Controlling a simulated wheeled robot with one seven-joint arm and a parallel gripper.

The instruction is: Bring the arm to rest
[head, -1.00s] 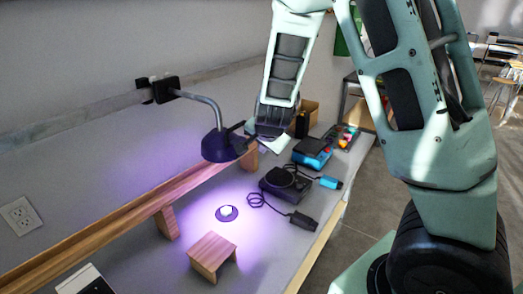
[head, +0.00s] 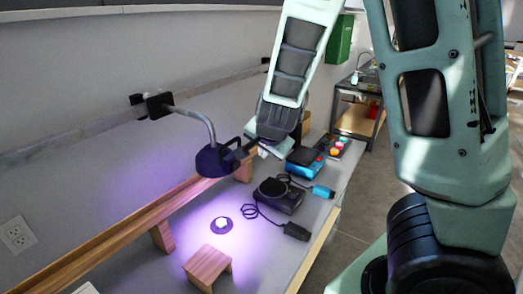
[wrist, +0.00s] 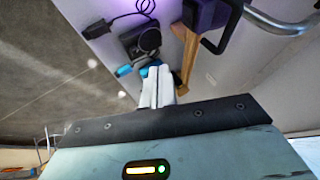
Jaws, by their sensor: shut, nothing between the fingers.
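My gripper (wrist: 157,86) shows in the wrist view with its two pale fingers together and nothing between them. In the head view my forearm reaches down from the top, and its dark wrist is beside the purple lamp head (head: 214,161). The fingers are hard to make out there. The lamp hangs on a curved grey arm from a wall clamp (head: 157,104). The lamp head also shows at the top of the wrist view (wrist: 205,14), apart from the fingers.
The grey bench (head: 262,262) holds a wooden rail (head: 125,222), a small wooden stand (head: 207,266), a lit white piece (head: 221,223), a black device (head: 279,194) with a cable, and a blue box (head: 304,166). Open floor (head: 352,228) lies right of the bench.

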